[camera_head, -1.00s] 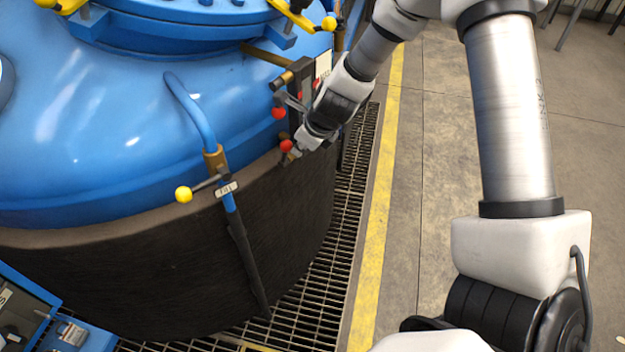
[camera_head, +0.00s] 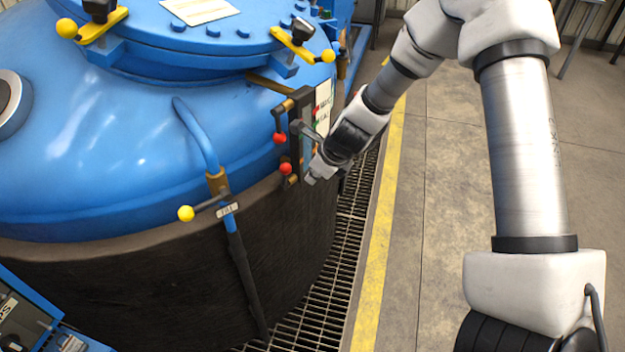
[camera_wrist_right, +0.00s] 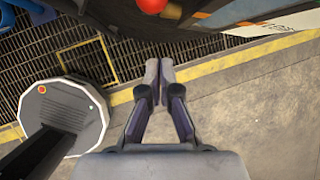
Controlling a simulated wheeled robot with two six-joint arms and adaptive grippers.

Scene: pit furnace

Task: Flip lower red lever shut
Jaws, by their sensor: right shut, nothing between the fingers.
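The lower red lever shows its red ball knob (camera_head: 285,168) low on the valve panel at the right side of the blue furnace (camera_head: 120,150). A second red knob (camera_head: 279,138) sits above it. My right gripper (camera_head: 311,180) is just right of and slightly below the lower knob, with a small gap between them. In the right wrist view my right gripper (camera_wrist_right: 160,70) has its fingertips together with nothing between them. A red ball (camera_wrist_right: 153,4) is cut off at the top edge there; which knob it is I cannot tell. My left gripper is out of view.
A blue pipe valve with a yellow knob (camera_head: 186,213) stands left of the panel. Floor grating (camera_head: 318,285) runs around the furnace. A yellow line (camera_head: 376,262) borders open concrete floor (camera_head: 435,200) on the right.

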